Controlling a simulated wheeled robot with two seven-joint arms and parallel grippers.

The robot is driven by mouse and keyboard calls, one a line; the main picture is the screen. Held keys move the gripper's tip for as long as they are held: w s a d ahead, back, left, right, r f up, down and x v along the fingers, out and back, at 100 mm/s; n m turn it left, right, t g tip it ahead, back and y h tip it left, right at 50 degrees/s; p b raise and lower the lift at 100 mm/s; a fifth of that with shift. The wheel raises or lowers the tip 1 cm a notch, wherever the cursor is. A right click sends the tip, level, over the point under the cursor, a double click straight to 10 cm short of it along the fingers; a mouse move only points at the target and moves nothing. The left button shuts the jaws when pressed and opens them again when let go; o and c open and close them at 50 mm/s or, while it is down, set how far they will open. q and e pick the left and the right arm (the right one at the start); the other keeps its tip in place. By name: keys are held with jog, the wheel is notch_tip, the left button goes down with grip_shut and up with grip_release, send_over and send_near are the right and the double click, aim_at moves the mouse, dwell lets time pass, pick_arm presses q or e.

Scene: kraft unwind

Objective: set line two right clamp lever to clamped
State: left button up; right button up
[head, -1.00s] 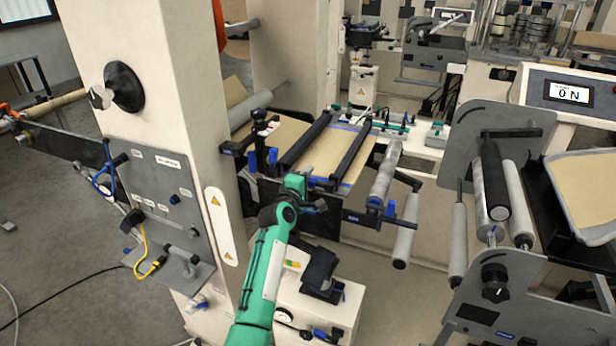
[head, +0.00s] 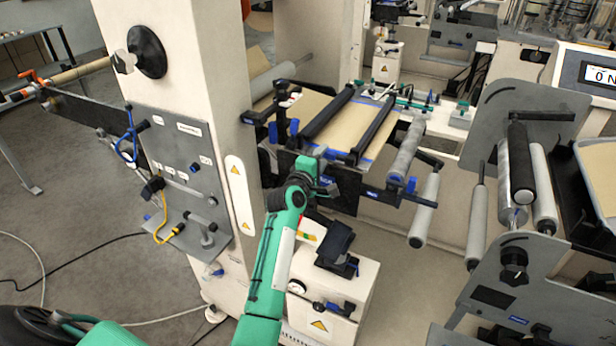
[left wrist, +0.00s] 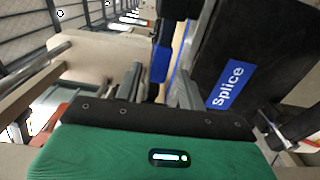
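The splice table (head: 347,197) stands right of the big white column, with brown web across its top. Two black clamp bars (head: 327,113) (head: 374,130) lie across the web. Blue handles (head: 293,130) show at its left end. My left gripper (head: 328,187) is at the table's front face, partly hidden by my green arm. In the left wrist view, its two grey fingers (left wrist: 158,90) are apart. A blue lever end (left wrist: 160,64) shows beyond the gap, left of the blue "Splice" label (left wrist: 229,83). I cannot tell whether a finger touches it, or its setting. My right gripper is out of view.
The white column (head: 165,60) with a grey panel (head: 185,165) stands close to my arm's left. A white cabinet (head: 330,290) with a black bracket is below. Grey rollers (head: 424,210) stick out at the table's right. Open floor (head: 410,280) lies right of the cabinet.

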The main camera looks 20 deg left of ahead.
pick_arm(q)
jog(key=s+b, duration=0.1)
jog(key=s, duration=0.8)
jog(key=shift+a+b, duration=0.15)
jog(key=shift+b, duration=0.2)
jog(key=s+d+f+m+g+h, duration=0.1)
jog(key=s+d+f+m+g, duration=0.25)
jog(key=s+f+m, duration=0.45)
jog(key=s+d+f+m+g, duration=0.1)
jog(key=s+f+m+g, duration=0.3)
jog(key=s, duration=0.6)
jog(key=s+d+f+m+g+y, duration=0.1)
jog(key=s+f+m+g, duration=0.25)
jog(key=s, duration=0.65)
jog(key=s+d+f+m+g, duration=0.1)
jog(key=s+f+m+g, duration=0.3)
jog(key=s, duration=0.6)
notch_tip(320, 180, down, 32)
jog(key=s, duration=0.1)
jog(key=s+a+f+g, duration=0.1)
jog(key=s+a+f, duration=0.1)
jog(key=s+f, duration=0.7)
jog(key=s+a+f+g, duration=0.1)
jog(key=s+f, duration=0.9)
jog(key=shift+s+a+f+m+y, duration=0.15)
jog(key=shift+a+f+m+y, duration=0.15)
jog(key=shift+a+m, duration=0.05)
